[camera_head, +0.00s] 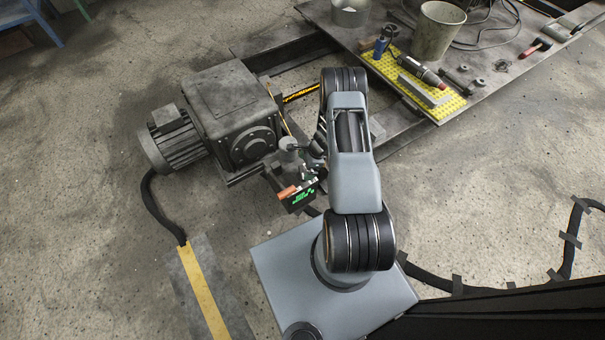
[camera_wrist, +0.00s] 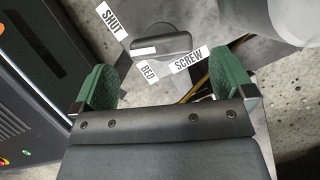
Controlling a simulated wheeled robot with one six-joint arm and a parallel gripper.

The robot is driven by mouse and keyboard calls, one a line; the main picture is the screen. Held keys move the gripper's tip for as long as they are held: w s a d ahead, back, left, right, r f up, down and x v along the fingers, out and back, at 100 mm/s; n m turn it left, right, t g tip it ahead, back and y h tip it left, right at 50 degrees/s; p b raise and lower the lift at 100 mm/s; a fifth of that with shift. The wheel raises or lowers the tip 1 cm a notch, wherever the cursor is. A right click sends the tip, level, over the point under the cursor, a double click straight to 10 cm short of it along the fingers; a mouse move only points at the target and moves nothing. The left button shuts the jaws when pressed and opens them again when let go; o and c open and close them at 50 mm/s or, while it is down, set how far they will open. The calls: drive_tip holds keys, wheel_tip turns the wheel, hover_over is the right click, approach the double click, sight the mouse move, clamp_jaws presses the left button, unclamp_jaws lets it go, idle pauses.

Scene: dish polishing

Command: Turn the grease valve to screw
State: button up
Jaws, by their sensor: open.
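The grease valve's dark handle (camera_wrist: 172,42) shows in the wrist view, lying roughly level across the picture, with a pale strip on its near left side. White labels stand around it: SHUT (camera_wrist: 110,20) at upper left, BED (camera_wrist: 149,73) below and SCREW (camera_wrist: 188,60) at lower right. I cannot tell which label the handle points to. My gripper (camera_wrist: 163,70) is open, with its green fingers wide apart on either side below the handle. Nothing is held, and the handle appears beyond the fingertips. In the head view my arm hides much of the valve area.
A dark cabinet (camera_wrist: 35,85) fills the left of the wrist view. In the head view, a motor (camera_head: 173,140) and gearbox (camera_head: 228,98) stand left of my arm. A workbench (camera_head: 400,112) with a yellow mat (camera_head: 448,103), bucket and tools is at upper right. Open floor lies at left.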

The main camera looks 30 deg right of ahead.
sight(302, 172)
drive_tip(key=shift+b+x, duration=0.7)
drive_tip(key=shift+x, duration=1.95)
drive_tip(key=shift+c, duration=0.3)
